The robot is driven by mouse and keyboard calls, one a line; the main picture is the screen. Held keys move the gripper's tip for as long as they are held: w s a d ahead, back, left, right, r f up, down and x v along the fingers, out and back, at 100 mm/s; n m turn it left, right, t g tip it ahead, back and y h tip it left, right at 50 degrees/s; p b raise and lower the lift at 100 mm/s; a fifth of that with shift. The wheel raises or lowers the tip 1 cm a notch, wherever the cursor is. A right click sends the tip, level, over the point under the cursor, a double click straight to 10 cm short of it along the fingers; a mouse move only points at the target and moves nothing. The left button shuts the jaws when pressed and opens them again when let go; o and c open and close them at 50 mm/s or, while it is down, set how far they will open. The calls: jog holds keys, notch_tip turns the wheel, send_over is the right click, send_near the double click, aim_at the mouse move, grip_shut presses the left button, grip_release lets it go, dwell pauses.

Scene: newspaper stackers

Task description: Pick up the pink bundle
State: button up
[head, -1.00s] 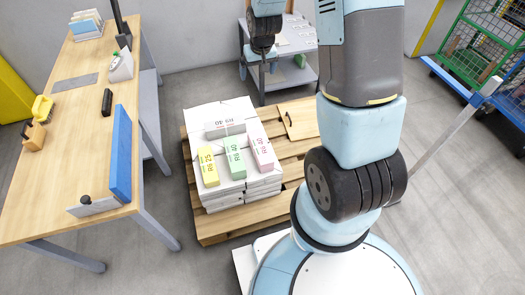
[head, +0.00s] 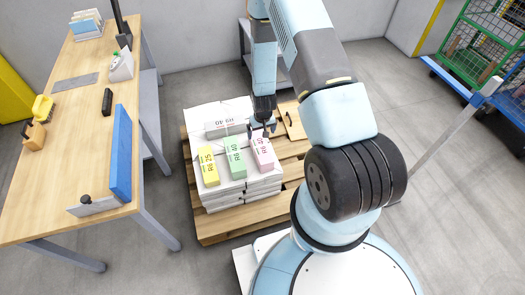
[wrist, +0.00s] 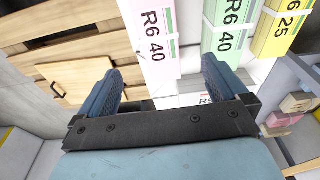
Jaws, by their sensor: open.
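The pink bundle (head: 263,154) lies on the right of the white stack on the pallet, marked R6 40. My gripper (head: 262,131) is open and empty, over the far end of the pink bundle. In the wrist view the pink bundle (wrist: 154,40) shows ahead and between the two spread fingers (wrist: 160,85); they are apart from it. The green bundle (head: 235,157) lies to its left, and the yellow bundle (head: 207,166) further left. A white bundle (head: 225,128) lies behind them.
The white stack (head: 243,188) stands on a wooden pallet (head: 215,230). A wooden board (head: 293,122) lies on the pallet's far right. A wooden workbench (head: 60,160) stands left, a blue-and-green cage cart (head: 490,60) at the right back. Floor between bench and pallet is clear.

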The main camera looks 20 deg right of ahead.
aim_at(261, 146)
jog(key=f, duration=0.4)
jog(key=w+f, duration=0.1)
jog(key=f, duration=0.8)
jog(key=shift+w+f, duration=0.35)
jog(key=shift+f, duration=0.05)
grip_shut()
dwell(0.7)
